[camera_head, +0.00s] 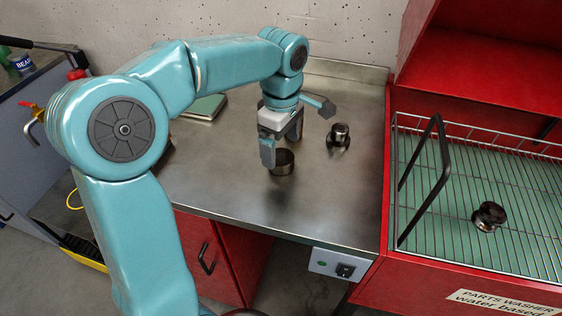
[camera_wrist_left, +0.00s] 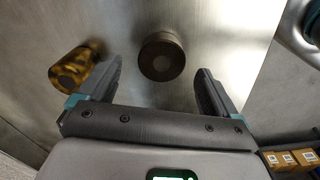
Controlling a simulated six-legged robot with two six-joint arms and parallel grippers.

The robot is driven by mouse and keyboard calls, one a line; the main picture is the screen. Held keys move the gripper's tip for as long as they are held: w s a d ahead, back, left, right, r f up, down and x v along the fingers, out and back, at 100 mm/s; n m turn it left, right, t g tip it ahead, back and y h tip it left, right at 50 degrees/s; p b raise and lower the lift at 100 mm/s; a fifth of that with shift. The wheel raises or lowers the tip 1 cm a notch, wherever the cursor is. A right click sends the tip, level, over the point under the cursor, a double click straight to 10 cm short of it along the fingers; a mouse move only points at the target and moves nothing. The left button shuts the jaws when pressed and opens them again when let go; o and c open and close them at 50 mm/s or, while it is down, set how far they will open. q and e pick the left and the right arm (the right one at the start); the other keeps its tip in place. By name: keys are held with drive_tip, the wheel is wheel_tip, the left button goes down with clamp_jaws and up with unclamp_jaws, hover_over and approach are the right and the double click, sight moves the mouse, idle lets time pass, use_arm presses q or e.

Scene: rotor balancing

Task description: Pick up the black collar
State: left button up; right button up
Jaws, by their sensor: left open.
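The black collar (camera_head: 284,162) looks like a short, dark round piece standing on the steel bench. In the left wrist view the collar (camera_wrist_left: 162,57) shows from above, between and a little beyond the two fingertips. My left gripper (camera_head: 282,148) points down just above the collar, with its fingers apart and nothing held. In the left wrist view the open jaws (camera_wrist_left: 160,78) show a clear gap on both sides of the collar. Whether the fingertips reach down beside it I cannot tell. My right gripper is not in view.
A shiny stepped metal part (camera_head: 340,136) stands on the bench right of the gripper. A brassy cylinder (camera_wrist_left: 75,68) shows beside the left finger in the wrist view. A red parts washer (camera_head: 430,280) with a dark part (camera_head: 489,216) on its rack is at right. The front bench is clear.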

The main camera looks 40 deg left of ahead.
sight(281, 156)
use_arm(q)
wheel_tip(281, 156, down, 4)
drive_tip(key=shift+s+r, duration=0.1)
drive_tip(key=shift+r, duration=0.1)
drive_tip(key=c, duration=1.5)
